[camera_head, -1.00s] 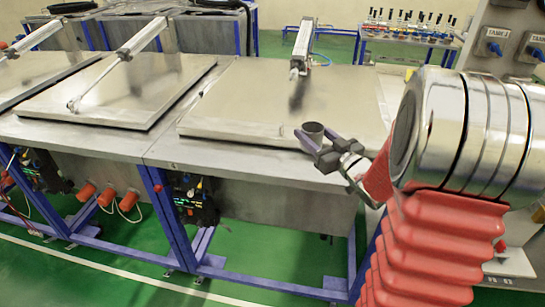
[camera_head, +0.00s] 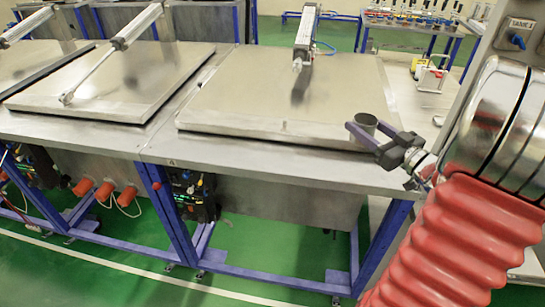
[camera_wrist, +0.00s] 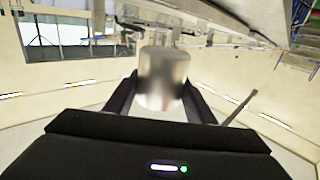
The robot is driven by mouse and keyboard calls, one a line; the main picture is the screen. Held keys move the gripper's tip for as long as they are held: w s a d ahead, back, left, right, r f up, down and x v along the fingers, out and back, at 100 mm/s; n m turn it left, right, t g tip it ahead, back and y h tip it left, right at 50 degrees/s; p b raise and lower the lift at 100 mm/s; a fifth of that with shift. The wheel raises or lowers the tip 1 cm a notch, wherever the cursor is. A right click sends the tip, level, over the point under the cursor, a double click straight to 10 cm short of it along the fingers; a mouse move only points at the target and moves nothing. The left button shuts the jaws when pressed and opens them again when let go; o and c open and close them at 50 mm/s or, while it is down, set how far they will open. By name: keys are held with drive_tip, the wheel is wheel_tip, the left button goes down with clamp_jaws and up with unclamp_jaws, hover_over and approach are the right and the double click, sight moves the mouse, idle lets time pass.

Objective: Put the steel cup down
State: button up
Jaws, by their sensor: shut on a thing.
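The steel cup (camera_head: 366,121) is a small grey cylinder between the fingers of my gripper (camera_head: 366,132) in the head view. It looks upright, over the front right corner of the steel table with the large lid. I cannot tell whether its base touches a surface. In the wrist view the cup (camera_wrist: 163,78) stands between the two dark fingers of my gripper (camera_wrist: 162,92), which are shut on it. The fingers hide part of the cup's lower side.
A flat steel lid (camera_head: 250,100) with a pneumatic cylinder (camera_head: 305,38) covers most of the table (camera_head: 290,160). A bare rim runs along its front. Another lid (camera_head: 120,75) lies to the left.

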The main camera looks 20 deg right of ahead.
drive_tip(key=shift+s+d, duration=0.15)
drive_tip(key=shift+f, duration=2.9)
drive_tip(key=shift+f, duration=2.1)
drive_tip(key=o, duration=1.2)
